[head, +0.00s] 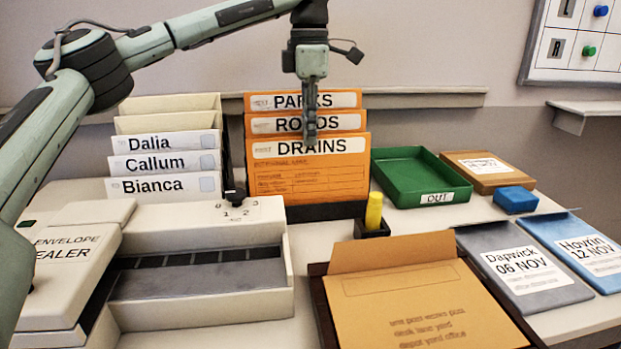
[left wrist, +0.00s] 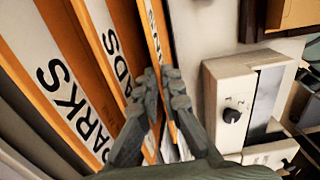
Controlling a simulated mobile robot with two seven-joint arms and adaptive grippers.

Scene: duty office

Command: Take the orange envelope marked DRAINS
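The orange DRAINS envelope (head: 312,168) stands upright at the front of a rack, before the orange ROADS envelope (head: 274,125) and PARKS envelope (head: 272,102). My left gripper (head: 310,128) points down over its top edge, near the middle. In the left wrist view, the DRAINS envelope (left wrist: 153,38) runs between the two close-set fingers of my left gripper (left wrist: 160,78), which look shut on it. One finger is on its front side, the other between it and ROADS. The envelope's lower edge is hidden by the rack front. My right gripper is not in view.
Left are white files marked Dalia, Callum and Bianca (head: 165,186), and an envelope sealer (head: 65,262). A green OUT tray (head: 412,165), a yellow marker in a black holder (head: 374,212) and a blue block (head: 515,199) stand right. An orange envelope lies on a brown tray (head: 325,310) in front.

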